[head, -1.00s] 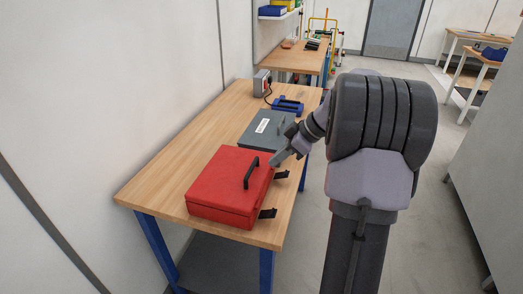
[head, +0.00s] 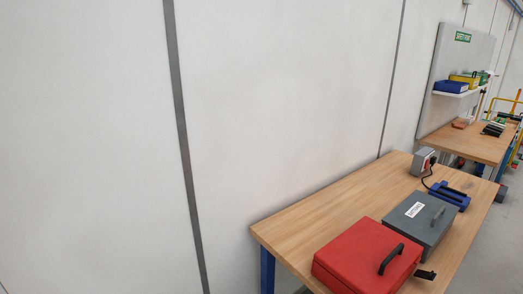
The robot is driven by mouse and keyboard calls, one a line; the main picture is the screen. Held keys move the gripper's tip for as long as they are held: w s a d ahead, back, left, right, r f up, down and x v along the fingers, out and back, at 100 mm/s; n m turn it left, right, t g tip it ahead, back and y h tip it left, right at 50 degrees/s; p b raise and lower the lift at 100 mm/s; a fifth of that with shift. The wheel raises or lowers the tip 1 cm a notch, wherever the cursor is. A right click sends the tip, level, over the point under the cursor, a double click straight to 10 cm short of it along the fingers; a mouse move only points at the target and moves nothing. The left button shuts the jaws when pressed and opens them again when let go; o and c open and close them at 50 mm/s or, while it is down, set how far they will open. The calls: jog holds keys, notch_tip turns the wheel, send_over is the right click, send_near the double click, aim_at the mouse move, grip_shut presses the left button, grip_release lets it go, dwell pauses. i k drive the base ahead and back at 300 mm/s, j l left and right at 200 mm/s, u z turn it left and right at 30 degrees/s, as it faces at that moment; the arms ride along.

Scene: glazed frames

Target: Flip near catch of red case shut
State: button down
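The red case (head: 352,256) lies with its lid down at the bottom of the head view, on the wooden workbench (head: 310,225). Its black handle (head: 391,259) shows on top. The bottom edge of the picture cuts off its near part. One black catch (head: 426,274) sticks out from its right side; this is the far one. The near catch is out of the picture. My gripper and arm are not in view.
A grey case (head: 420,228) with a white label stands just behind the red case. Further back are a blue tool (head: 450,196) and a grey box (head: 423,161) with a cable. The bench's left part is bare, beside the white wall (head: 290,100).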

aim_at(424, 275)
jog(key=z, duration=1.3)
